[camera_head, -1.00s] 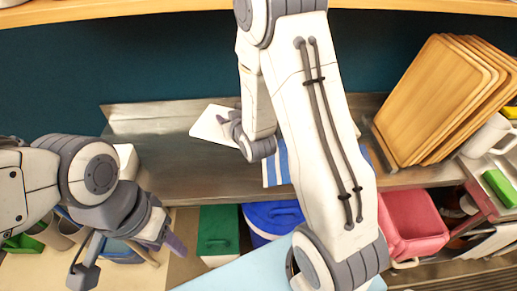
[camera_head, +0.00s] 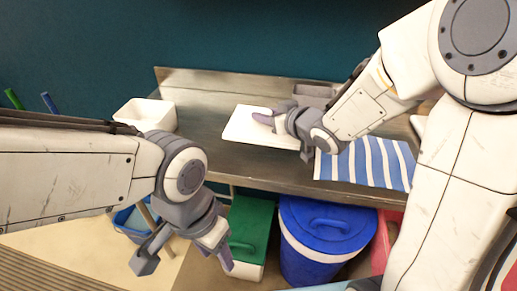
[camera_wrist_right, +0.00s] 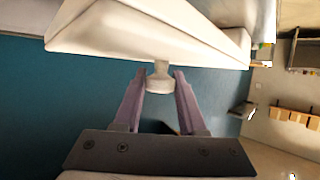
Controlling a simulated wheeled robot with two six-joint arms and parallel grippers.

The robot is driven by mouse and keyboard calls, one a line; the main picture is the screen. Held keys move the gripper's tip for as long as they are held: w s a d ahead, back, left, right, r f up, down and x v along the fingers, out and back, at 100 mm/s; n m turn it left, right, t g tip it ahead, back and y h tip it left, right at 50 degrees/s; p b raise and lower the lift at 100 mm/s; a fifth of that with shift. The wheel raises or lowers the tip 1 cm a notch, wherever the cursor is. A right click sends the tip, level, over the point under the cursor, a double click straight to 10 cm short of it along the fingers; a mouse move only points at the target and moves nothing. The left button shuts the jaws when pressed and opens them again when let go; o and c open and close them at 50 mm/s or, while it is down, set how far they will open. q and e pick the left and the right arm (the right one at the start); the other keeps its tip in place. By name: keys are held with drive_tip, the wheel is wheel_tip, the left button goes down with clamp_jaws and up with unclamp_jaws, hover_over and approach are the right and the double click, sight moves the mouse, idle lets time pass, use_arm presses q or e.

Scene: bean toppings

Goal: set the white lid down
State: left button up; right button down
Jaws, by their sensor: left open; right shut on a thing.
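The white lid (camera_head: 245,130) is a flat pale rectangle over the metal counter, left of the striped cloth. My right gripper (camera_head: 278,122) is at the lid's right part. In the right wrist view, the white lid (camera_wrist_right: 150,36) fills the top, and its small round knob sits between the fingers of my right gripper (camera_wrist_right: 160,76), which is shut on it. Whether the lid touches the counter is unclear. My left gripper (camera_head: 187,262) is open and empty, low in front of the counter.
A metal counter (camera_head: 205,150) runs along the teal wall. A white open container (camera_head: 148,114) stands at its left end. A blue-striped cloth (camera_head: 365,164) lies to the right, with a grey container (camera_head: 315,94) behind. Green (camera_head: 249,235) and blue (camera_head: 322,240) lidded bins stand below.

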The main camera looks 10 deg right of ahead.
drive_tip(key=shift+s+f, duration=0.1)
drive_tip(key=shift+f, duration=0.2)
drive_tip(key=shift+a+f+b, duration=0.15)
drive_tip(key=shift+a+b, duration=0.15)
drive_tip(key=w+a+f, duration=0.4)
drive_tip(key=w+a, duration=0.1)
drive_tip(key=w+a+f, duration=0.2)
drive_tip(key=w+a, duration=0.1)
drive_tip(key=shift+f+b, duration=0.35)
drive_tip(key=shift+d+f, duration=0.1)
drive_tip(key=shift+f, duration=1.8)
use_arm(q)
wheel_tip(320, 180, down, 2)
drive_tip(key=shift+f, duration=0.1)
use_arm(e)
drive_tip(key=shift+f, duration=0.2)
drive_tip(key=shift+c, duration=2.4)
unclamp_jaws()
use_arm(q)
drive_tip(key=shift+f, duration=0.1)
